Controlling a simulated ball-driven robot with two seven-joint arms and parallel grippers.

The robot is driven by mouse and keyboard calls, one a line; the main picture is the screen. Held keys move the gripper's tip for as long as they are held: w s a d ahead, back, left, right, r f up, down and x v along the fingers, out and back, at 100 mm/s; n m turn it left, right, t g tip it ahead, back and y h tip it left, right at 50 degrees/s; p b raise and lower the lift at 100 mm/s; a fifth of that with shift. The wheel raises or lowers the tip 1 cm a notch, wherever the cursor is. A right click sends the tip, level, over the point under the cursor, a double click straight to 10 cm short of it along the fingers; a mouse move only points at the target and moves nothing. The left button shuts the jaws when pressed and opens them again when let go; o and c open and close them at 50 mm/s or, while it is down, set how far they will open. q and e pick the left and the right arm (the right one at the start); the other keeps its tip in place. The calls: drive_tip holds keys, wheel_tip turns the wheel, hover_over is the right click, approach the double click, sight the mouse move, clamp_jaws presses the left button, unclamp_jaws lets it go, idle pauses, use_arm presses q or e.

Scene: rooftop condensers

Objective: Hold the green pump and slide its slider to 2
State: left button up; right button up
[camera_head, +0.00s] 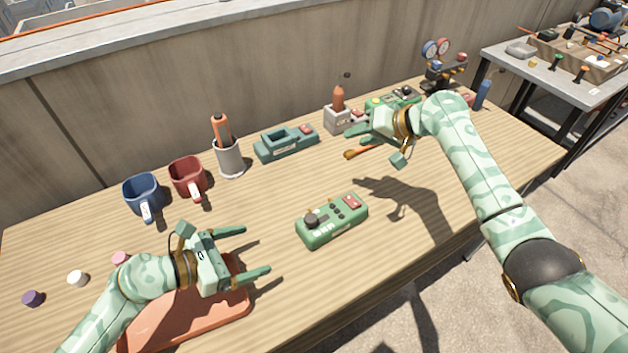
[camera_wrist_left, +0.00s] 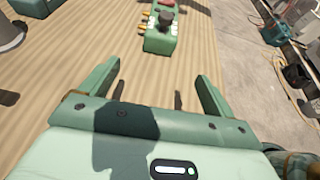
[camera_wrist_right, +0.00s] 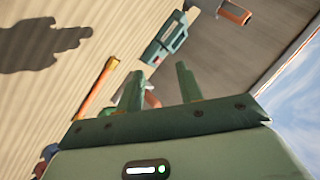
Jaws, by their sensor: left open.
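A green box-shaped device (camera_head: 332,220), which I take for the green pump, lies on the middle of the wooden table. It has a black knob, small dark buttons and a red patch on top; no slider can be made out clearly. It also shows at the top of the left wrist view (camera_wrist_left: 162,30). My left gripper (camera_head: 257,252) is open and empty, left of the device and apart from it, with its fingers pointing toward it. My right gripper (camera_head: 358,121) is above the back of the table, its fingers apart with nothing visible between them.
Another green device (camera_head: 392,102) is partly hidden behind my right gripper. A teal device (camera_head: 286,142), grey cup (camera_head: 230,159), red mug (camera_head: 187,176) and blue mug (camera_head: 142,194) line the back. An orange tray (camera_head: 190,322) lies under my left arm. Table around the green box is clear.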

sight(302, 235)
use_arm(q)
drive_tip(key=shift+w+d, duration=0.1)
drive_tip(key=shift+d, duration=0.05)
drive_tip(key=x, duration=1.6)
drive_tip(key=shift+f, duration=0.2)
use_arm(e)
drive_tip(key=s+a+n+g+h, duration=0.5)
drive_tip(key=s+a+n+h, duration=0.3)
drive_tip(key=s+n, duration=0.6)
drive_tip(key=shift+s+a+n+h, duration=0.3)
drive_tip(key=shift+s+a+n, duration=0.1)
drive_tip(key=shift+a+n, duration=0.75)
drive_tip(key=shift+d+r, duration=0.1)
drive_tip(key=shift+r, duration=0.05)
